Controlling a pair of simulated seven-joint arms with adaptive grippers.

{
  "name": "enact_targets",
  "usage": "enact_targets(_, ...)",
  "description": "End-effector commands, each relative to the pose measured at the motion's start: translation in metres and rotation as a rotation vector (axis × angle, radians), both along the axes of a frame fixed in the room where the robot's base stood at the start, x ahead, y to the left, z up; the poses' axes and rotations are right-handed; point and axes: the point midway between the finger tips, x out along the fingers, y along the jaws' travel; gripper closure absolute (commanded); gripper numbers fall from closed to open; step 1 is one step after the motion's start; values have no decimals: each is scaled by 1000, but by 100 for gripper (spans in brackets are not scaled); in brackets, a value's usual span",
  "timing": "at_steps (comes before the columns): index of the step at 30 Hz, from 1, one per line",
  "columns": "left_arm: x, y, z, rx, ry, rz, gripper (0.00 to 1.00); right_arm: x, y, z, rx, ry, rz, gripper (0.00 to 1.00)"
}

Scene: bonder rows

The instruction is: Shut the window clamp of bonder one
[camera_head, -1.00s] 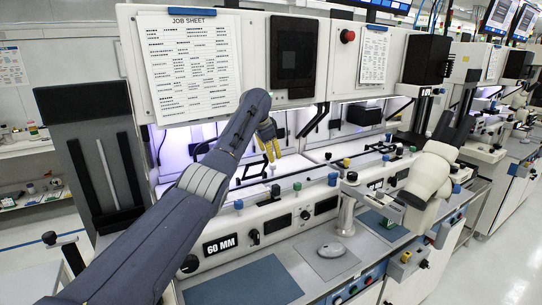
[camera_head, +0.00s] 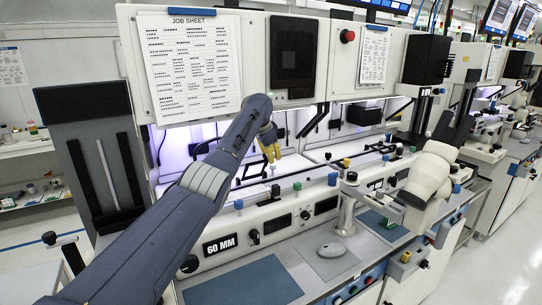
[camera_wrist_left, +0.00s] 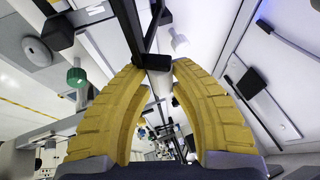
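My left gripper (camera_head: 271,153) reaches into the lit work bay of the nearest bonder, with yellow fingers pointing down. In the left wrist view the fingers (camera_wrist_left: 160,70) stand apart with a narrow gap between the tips. A black bar ending in a dark block (camera_wrist_left: 152,62) shows at the tips; I cannot tell whether they touch it. A small white knob (camera_head: 274,169) lies just below the fingers, close to the dark rail (camera_head: 300,177). The window clamp cannot be told apart clearly. My right gripper is not in view.
The bonder's front panel has a "60 MM" label (camera_head: 220,245) and several knobs. A job sheet (camera_head: 193,65) hangs above the bay. A blue-grey mat (camera_head: 245,284) on the front ledge is clear.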

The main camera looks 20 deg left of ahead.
Motion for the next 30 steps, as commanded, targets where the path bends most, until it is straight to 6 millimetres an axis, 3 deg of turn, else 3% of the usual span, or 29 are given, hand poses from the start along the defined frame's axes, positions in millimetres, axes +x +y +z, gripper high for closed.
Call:
enact_targets(3, 0, 1, 0, 1, 1, 1, 100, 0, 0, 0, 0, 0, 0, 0)
enact_targets(30, -9, -8, -10, 104, -81, 0, 100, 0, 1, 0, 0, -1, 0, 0)
